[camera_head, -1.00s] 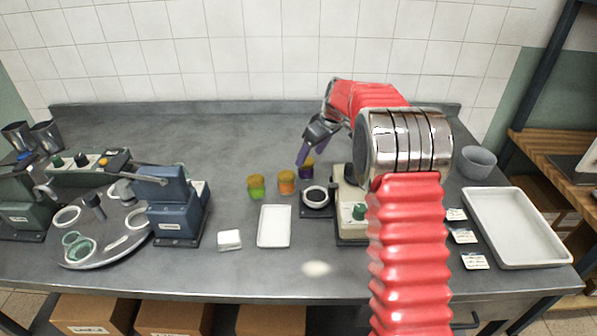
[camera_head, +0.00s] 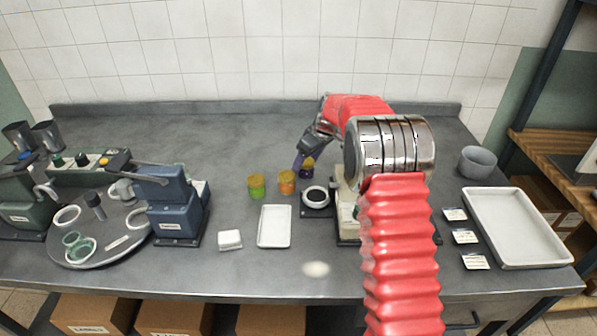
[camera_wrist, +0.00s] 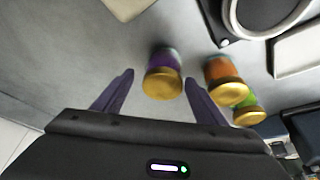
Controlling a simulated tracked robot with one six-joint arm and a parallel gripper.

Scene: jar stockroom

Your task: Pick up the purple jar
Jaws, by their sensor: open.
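The purple jar (camera_wrist: 161,60) has a gold lid. In the wrist view it is between the two fingers of my gripper (camera_wrist: 157,95), a little beyond the fingertips. My gripper is open and tilted down towards it. In the head view my gripper (camera_head: 301,163) is at the purple jar (camera_head: 307,172), and its fingers partly hide the jar. Whether a finger touches the jar cannot be told.
An orange jar (camera_head: 286,182) stands just left of the purple jar, and a green jar (camera_head: 256,187) left of that. A dark-topped round device (camera_head: 315,197) and a white tray (camera_head: 274,227) are in front. The bench behind is clear.

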